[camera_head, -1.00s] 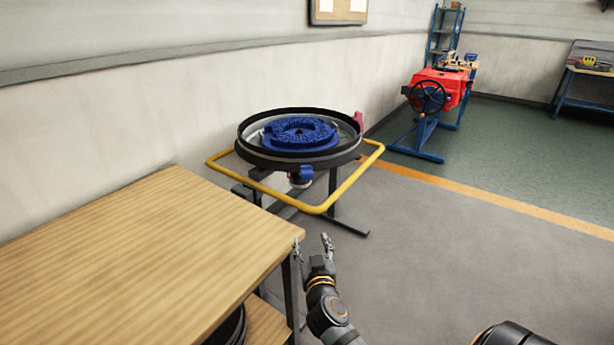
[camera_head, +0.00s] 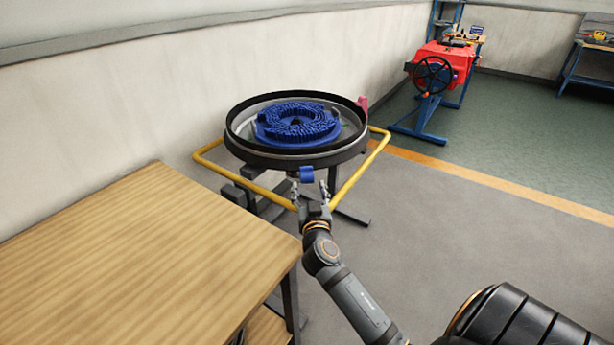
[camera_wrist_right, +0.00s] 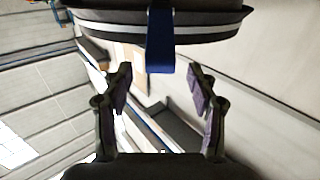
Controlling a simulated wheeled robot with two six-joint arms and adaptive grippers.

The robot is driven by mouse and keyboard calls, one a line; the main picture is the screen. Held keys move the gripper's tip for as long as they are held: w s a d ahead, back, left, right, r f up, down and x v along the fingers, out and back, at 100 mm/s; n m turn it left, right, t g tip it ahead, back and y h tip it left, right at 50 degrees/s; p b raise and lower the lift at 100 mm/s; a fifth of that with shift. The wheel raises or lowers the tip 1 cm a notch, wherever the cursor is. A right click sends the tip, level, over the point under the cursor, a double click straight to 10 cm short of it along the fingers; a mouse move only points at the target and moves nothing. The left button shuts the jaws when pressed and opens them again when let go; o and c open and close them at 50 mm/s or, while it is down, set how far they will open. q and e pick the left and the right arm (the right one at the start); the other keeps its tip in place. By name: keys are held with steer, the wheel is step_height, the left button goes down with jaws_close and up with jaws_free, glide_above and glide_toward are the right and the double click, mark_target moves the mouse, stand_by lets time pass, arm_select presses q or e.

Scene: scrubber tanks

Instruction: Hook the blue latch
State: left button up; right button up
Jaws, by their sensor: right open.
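The blue latch (camera_head: 307,174) hangs at the front lower edge of the round black scrubber tank (camera_head: 258,157). In the right wrist view the latch (camera_wrist_right: 160,42) is a blue strap hanging down over the tank's rim (camera_wrist_right: 110,28). My right gripper (camera_head: 310,190) is open just below and in front of the latch. In the right wrist view its two fingers (camera_wrist_right: 160,88) stand apart to either side, with the latch's lower end ahead between them and apart from both. My left gripper is not in view.
A yellow tube frame (camera_head: 205,165) surrounds the tank, which holds a blue brush (camera_head: 298,122). A red knob (camera_head: 362,103) stands on the tank's right rim. A wooden table (camera_head: 130,250) is close on the left.

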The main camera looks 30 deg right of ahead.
mark_target(308, 182)
steer(key=x, duration=0.4)
steer(key=shift+w+d, duration=0.15)
steer(key=shift+w, duration=0.25)
steer(key=shift+w+d, duration=0.1)
steer(key=shift+c, duration=2)
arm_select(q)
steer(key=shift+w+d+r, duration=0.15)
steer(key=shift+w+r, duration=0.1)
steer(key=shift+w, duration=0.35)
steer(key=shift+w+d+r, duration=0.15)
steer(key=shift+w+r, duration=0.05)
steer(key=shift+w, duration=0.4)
arm_select(e)
jaws_close()
